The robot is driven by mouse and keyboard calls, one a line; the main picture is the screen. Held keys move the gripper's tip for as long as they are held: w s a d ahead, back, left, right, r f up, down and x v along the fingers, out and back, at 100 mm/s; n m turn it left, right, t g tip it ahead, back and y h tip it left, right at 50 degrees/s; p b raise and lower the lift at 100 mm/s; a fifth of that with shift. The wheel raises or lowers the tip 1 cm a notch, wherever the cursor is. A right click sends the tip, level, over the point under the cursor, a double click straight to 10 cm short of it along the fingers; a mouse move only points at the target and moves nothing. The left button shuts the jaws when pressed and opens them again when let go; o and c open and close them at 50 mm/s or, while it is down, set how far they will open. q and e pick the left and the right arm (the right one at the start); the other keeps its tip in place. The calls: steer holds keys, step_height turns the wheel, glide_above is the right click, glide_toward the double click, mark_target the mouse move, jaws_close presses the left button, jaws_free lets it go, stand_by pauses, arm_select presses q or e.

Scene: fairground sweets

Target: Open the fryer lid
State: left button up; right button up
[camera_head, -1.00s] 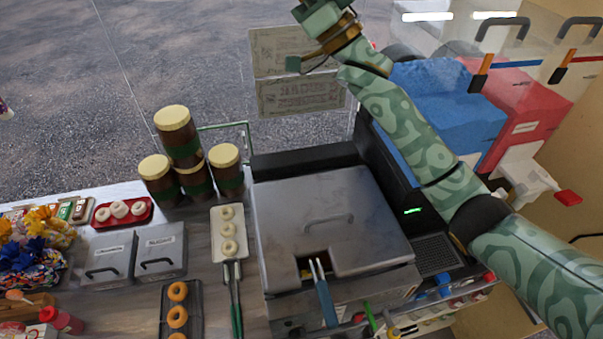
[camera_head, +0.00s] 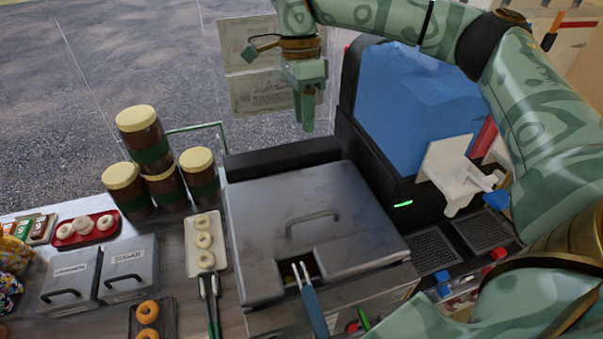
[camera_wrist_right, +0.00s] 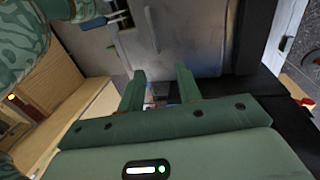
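The fryer lid (camera_head: 270,220) is a grey metal cover lying shut on the fryer, with a bar handle (camera_head: 312,219) near its middle and a notch in its front edge. My right gripper (camera_head: 308,128) hangs above and behind the lid's back edge, pointing down, apart from the handle. In the right wrist view, its two green fingers (camera_wrist_right: 160,88) are spread with nothing between them, and the lid (camera_wrist_right: 180,45) shows beyond them. The left gripper is not in view.
A blue-handled tool (camera_head: 312,305) pokes out of the lid's notch. Several brown jars (camera_head: 150,145) stand left of the fryer. A black machine with a blue tank (camera_head: 410,110) stands close on the right. A tray of rings (camera_head: 194,225) lies left of the lid.

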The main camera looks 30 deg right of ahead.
step_height(320, 180, down, 13)
steer(key=s, duration=0.2)
steer(key=shift+s+a+f+p, duration=0.2)
steer(key=shift+s+a+p, duration=0.1)
steer(key=shift+a, duration=0.05)
jaws_close()
steer(key=c, duration=0.7)
jaws_free()
steer(key=o, duration=0.7)
steer(key=shift+r, duration=0.1)
steer(key=w+r, duration=0.3)
steer(key=r, duration=1.3)
steer(key=shift+d, duration=0.45)
steer(key=shift+w, duration=0.1)
